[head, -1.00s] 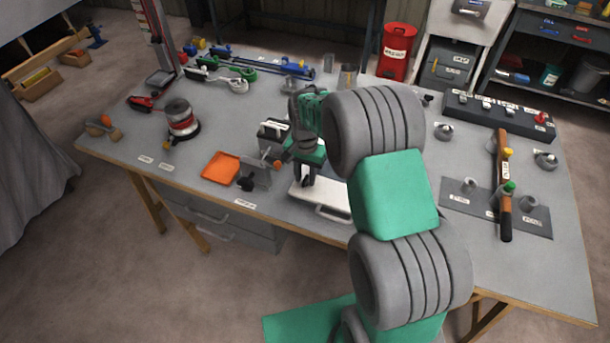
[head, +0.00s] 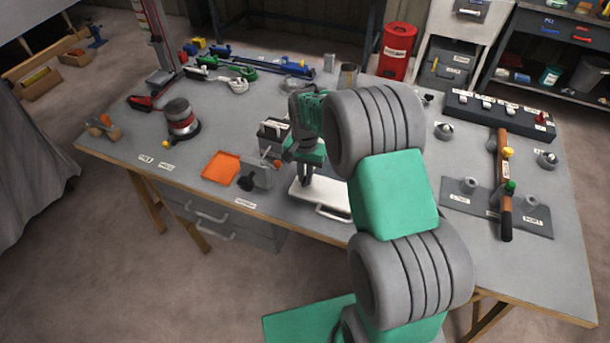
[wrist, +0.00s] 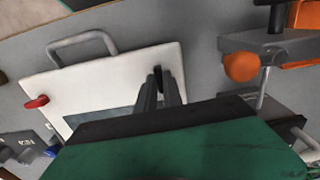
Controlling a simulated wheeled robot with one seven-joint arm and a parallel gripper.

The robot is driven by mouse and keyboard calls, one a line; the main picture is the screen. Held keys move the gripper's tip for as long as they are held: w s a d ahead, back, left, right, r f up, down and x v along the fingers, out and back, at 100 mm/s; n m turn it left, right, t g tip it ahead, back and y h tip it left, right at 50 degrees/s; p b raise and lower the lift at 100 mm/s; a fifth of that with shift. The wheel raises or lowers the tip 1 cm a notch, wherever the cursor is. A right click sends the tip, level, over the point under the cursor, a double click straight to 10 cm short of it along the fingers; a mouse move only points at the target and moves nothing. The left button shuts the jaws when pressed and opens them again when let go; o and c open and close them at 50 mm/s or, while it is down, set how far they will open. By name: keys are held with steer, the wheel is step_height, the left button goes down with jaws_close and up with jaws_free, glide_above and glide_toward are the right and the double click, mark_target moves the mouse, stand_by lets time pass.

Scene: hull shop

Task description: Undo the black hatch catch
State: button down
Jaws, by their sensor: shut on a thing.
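The white hatch panel (head: 330,196) lies on the bench in front of my arm, with a grey handle on its near edge. In the wrist view, the panel (wrist: 110,80) shows its looped handle (wrist: 82,40) and a red catch (wrist: 37,102) at one edge. My gripper (wrist: 160,88) is over the opposite edge, shut on the black hatch catch (wrist: 158,72). Only a small dark part of the catch shows between the fingertips. In the head view, my gripper (head: 306,176) points down at the panel, and the catch is not clear there.
A grey bracket with an orange knob (wrist: 241,67) stands close to my gripper in the wrist view. An orange tray (head: 220,167) lies to the left of the hatch.

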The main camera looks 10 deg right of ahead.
steer(key=n+b, duration=0.1)
steer(key=n, duration=0.3)
steer(key=shift+w+b, duration=0.1)
steer(key=shift+b, duration=0.3)
steer(key=n+b, duration=0.1)
steer(key=n, duration=0.3)
steer(key=shift+n, duration=0.3)
steer(key=n+b, duration=0.1)
steer(key=n, duration=0.3)
steer(key=shift+r+n+b, duration=0.1)
steer(key=shift+n+b, duration=0.45)
steer(key=shift+n, duration=1.95)
steer(key=c, duration=1.5)
jaws_free()
